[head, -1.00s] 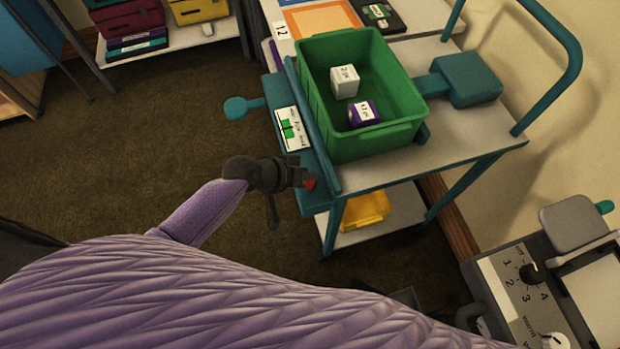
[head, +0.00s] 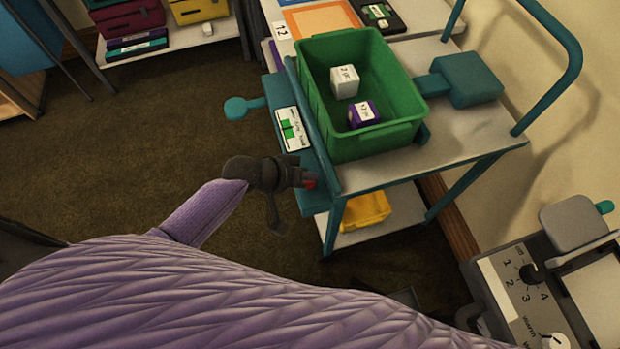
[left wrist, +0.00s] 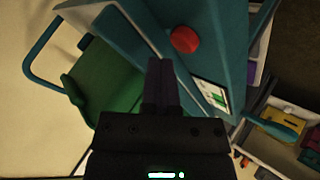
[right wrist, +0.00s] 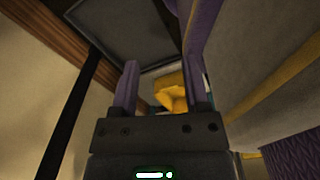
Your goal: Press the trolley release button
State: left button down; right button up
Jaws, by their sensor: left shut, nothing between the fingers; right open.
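The red release button (head: 311,182) sits on the teal front panel of the trolley, close to its near corner. In the left wrist view the round red button (left wrist: 185,39) shows whole, a little above and right of my fingertips. My left gripper (head: 300,178) is shut and empty, with its tips close to the button; I cannot tell whether they touch it. The left wrist view shows its closed fingers (left wrist: 159,72). My right gripper (right wrist: 160,78) is open and empty, seen only in the right wrist view.
A green crate (head: 345,148) with a white block (head: 344,80) and a purple block (head: 363,114) stands on the trolley. A grey machine with dials (head: 510,290) stands at lower right.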

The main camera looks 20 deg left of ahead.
pick_arm(q)
jog(key=shift+f, duration=0.15)
jog(key=shift+f+b, duration=0.3)
jog(key=shift+b, duration=0.05)
jog(key=shift+f+b, duration=0.4)
jog(key=shift+f, duration=0.05)
dwell(0.7)
jog(key=shift+r+p, duration=0.85)
jog(key=shift+r, duration=0.05)
notch_tip(320, 180, up, 5)
jog(key=p, duration=0.5)
jog(key=shift+r, duration=0.1)
